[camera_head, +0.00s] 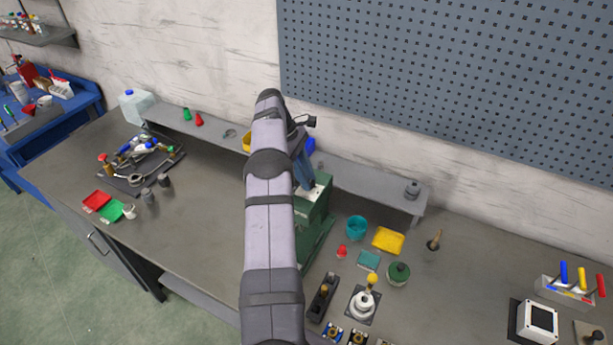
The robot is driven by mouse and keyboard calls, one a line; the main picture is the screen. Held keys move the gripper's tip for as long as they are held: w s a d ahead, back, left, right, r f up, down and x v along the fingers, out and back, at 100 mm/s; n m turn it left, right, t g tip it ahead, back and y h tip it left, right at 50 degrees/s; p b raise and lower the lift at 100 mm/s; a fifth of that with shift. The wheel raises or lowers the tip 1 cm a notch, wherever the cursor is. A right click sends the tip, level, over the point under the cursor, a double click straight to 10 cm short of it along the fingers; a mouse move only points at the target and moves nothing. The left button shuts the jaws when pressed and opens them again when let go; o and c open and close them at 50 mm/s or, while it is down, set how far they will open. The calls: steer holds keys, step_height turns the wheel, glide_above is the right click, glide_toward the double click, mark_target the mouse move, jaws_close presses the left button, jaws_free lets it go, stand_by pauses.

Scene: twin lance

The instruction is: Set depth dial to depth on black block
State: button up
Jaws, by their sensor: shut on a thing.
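My gripper (309,186) points down at the top of a green machine (316,215) at the middle of the bench. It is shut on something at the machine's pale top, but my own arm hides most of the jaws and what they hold. I cannot make out the depth dial or its reading. A black block (322,298) with a brass-coloured knob lies in front of the machine, close to my arm; I cannot tell whether it is the block of the task.
A teal cup (356,228), a yellow tray (388,240), a round dark green container (398,274) and a white knobbed fixture (363,303) stand right of the machine. A raised grey shelf (372,184) runs along the wall behind. The bench left of my arm has clear room.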

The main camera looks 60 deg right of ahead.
stand_by(0.4)
steer(key=o, duration=1)
steer(key=shift+o, duration=0.2)
steer(key=shift+n, duration=0.3)
